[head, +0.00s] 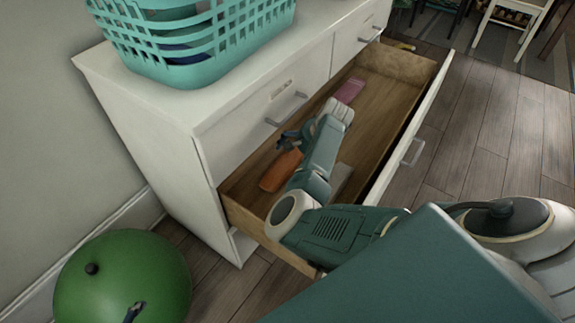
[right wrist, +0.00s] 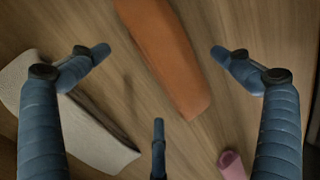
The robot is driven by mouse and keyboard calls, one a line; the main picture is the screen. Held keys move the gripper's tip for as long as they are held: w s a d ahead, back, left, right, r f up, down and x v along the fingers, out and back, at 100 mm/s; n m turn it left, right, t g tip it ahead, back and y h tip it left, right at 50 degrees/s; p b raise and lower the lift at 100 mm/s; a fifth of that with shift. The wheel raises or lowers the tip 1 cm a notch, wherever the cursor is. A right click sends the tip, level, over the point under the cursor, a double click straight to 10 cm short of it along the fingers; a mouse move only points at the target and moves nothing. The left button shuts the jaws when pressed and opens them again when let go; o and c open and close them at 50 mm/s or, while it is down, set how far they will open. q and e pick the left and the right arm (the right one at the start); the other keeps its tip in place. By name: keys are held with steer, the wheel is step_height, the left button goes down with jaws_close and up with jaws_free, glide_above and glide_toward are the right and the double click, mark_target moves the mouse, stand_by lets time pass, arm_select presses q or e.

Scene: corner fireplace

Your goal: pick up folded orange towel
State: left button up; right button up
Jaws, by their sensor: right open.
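The folded orange towel (head: 281,170) lies on the wooden floor of the open drawer (head: 405,95), toward the near end. My right arm reaches over the drawer and partly covers the towel in the head view. My right gripper (head: 290,138) is open, with its fingers above and beside the towel. In the right wrist view the towel (right wrist: 165,55) lies between the spread blue fingers of the gripper (right wrist: 159,52), seemingly below them and not held. The exact height gap is hard to tell. My left gripper is not in view.
A pink folded item (head: 350,91) lies farther along the drawer. A pale grey cloth (right wrist: 75,120) lies left of the towel in the wrist view. A teal basket (head: 195,40) stands on the white dresser (head: 110,70). A round green object (head: 122,280) sits on the floor.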

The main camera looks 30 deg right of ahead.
mark_target(293, 165)
steer(key=b+x, duration=0.1)
steer(key=x, duration=0.3)
steer(key=shift+b, duration=0.4)
steer(key=c, duration=1.3)
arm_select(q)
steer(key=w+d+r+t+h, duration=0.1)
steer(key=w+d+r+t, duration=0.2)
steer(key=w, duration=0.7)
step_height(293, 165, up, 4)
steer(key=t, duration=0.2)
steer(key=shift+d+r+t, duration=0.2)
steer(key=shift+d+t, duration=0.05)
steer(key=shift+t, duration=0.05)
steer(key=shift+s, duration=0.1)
arm_select(e)
steer(key=shift+s, duration=0.1)
